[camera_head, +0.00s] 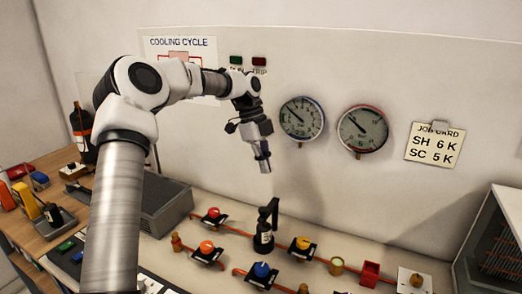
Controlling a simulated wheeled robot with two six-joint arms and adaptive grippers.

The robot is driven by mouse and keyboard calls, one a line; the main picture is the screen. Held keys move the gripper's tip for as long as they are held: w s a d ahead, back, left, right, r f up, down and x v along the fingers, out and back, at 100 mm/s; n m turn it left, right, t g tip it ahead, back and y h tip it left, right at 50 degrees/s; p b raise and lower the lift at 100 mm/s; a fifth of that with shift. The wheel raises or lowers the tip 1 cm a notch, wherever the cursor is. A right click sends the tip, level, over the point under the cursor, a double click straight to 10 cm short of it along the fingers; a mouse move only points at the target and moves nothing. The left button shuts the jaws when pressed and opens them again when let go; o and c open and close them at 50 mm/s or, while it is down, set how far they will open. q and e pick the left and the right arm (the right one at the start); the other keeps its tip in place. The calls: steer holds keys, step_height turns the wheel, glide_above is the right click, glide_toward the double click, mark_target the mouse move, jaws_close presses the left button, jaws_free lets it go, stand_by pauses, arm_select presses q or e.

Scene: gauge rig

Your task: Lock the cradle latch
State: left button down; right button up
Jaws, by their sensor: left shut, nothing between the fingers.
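My left arm reaches in from the left, and its gripper (264,164) hangs shut and empty, pointing down in front of the wall. It is apart from everything below it. A black upright fitting (265,236) with a bent black top stands below the gripper among the copper pipes. I cannot tell whether this is the cradle latch, and no part is clearly readable as a latch. A black holder with a yellow tool (31,201) stands on the wooden bench at the far left. My right gripper is not in view.
Two round gauges (302,119) (363,131) and a job card (435,145) are on the wall. Red, orange, yellow and blue valve knobs (262,270) sit on the pipes. A grey box (165,204) stands at left, a finned unit (497,250) at right.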

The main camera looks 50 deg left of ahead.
arm_select(q)
steer(key=v, duration=0.5)
steer(key=shift+w, duration=0.1)
stand_by(0.3)
